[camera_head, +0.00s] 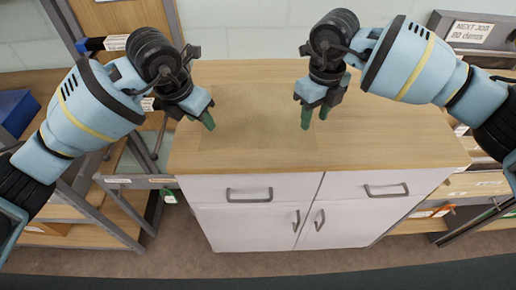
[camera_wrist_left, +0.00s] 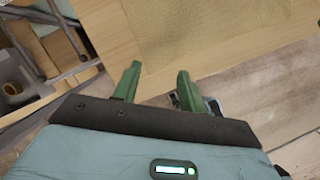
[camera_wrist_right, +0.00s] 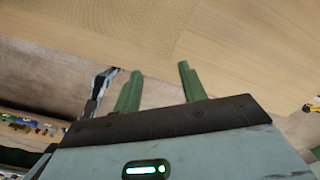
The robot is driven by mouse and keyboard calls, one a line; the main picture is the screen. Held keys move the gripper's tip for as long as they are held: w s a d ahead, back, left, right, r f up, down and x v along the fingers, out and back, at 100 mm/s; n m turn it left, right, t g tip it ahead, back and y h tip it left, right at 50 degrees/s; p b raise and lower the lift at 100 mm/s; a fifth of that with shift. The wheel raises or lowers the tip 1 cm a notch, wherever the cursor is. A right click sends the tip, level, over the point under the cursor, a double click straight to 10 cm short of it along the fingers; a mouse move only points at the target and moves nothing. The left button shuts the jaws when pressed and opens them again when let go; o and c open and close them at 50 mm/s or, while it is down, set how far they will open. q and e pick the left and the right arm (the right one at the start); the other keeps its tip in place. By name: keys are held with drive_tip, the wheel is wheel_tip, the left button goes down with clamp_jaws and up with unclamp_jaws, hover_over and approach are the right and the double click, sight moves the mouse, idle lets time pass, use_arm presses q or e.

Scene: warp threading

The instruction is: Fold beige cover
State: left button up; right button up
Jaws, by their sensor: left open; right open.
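The beige cover (camera_head: 258,118) lies flat on the wooden cabinet top, close to the wood in colour, so its edges are faint. It also shows as a woven patch at the top of the left wrist view (camera_wrist_left: 190,30) and of the right wrist view (camera_wrist_right: 130,25). My left gripper (camera_head: 207,121) is open and empty at the cover's left side. Its green fingers also show in the left wrist view (camera_wrist_left: 157,82). My right gripper (camera_head: 314,116) is open and empty above the cover's right part. Its green fingers stand apart in the right wrist view (camera_wrist_right: 160,88).
The wooden top (camera_head: 400,135) is bare to the right of the cover. Below it are white drawers and doors with dark handles (camera_head: 250,195). Shelving racks stand at both sides. A grey box labelled "NEXT JOB" (camera_head: 475,30) is at the back right.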

sight(208, 147)
use_arm(q)
drive_tip(key=shift+f, duration=3.9)
use_arm(e)
drive_tip(key=shift+f, duration=3.85)
use_arm(q)
drive_tip(key=shift+f, duration=0.2)
use_arm(e)
drive_tip(key=shift+f, duration=0.25)
use_arm(q)
drive_tip(key=shift+s+f, duration=0.1)
clamp_jaws()
use_arm(e)
drive_tip(key=shift+s+f, duration=0.1)
drive_tip(key=shift+s, duration=0.05)
clamp_jaws()
